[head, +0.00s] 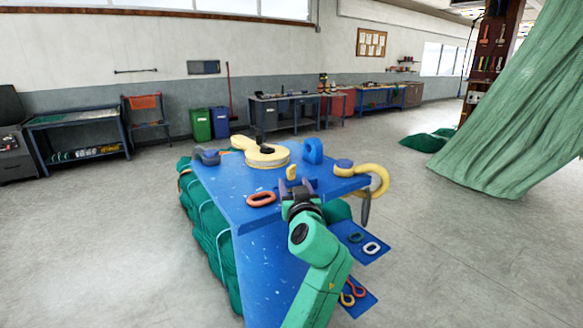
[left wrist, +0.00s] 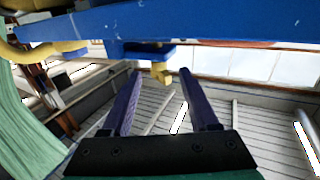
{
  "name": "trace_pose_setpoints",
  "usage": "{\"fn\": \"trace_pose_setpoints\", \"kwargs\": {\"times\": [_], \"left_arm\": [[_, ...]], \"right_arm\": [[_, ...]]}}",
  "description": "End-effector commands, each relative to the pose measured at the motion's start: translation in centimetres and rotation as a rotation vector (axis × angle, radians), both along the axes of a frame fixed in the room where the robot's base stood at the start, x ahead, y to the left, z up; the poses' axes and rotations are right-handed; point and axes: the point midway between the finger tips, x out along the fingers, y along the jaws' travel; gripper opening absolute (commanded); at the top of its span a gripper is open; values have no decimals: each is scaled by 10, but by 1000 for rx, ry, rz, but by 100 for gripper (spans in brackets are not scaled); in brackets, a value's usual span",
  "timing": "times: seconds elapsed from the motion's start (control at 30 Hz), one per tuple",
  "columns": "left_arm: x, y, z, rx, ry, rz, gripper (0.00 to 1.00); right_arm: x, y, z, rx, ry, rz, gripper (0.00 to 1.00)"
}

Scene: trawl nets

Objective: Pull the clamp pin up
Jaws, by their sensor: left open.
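A small yellow piece (head: 291,172), which looks like the clamp pin, stands at the near edge of the blue bench (head: 230,194). In the left wrist view the yellow piece (left wrist: 161,73) juts from a blue block (left wrist: 147,50) by the bench edge. My left gripper (head: 297,186) is open at this edge. In the left wrist view its two purple fingers (left wrist: 160,76) stand one on each side of the yellow piece, near their tips, with gaps visible on both sides. How far it reaches between them in depth is hard to tell. My right gripper is not in view.
On the bench are a yellow pulley block (head: 266,156), a blue ring piece (head: 313,150), an orange link (head: 261,199) and a yellow hook (head: 378,177). Green netting (head: 207,225) hangs along the left side. Blue shelves (head: 362,244) with links jut out at the right.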

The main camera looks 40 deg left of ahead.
Motion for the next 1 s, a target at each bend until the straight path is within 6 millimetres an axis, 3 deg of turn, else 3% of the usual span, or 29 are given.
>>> {"fn": "trace_pose_setpoints", "kwargs": {"times": [0.03,0.2,0.57,0.7,0.73,1.0], "left_arm": [[9,10,7,3,4,2,60],[32,35,4,3,2,0,60],[40,43,-1,-1,1,-2,60],[40,43,-1,-1,1,-2,7],[40,43,-1,-1,1,-2,0],[40,43,0,0,0,-2,0]], "right_arm": [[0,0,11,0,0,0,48],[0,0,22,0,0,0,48],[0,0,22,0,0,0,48],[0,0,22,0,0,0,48],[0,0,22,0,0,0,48],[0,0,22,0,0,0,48]]}}
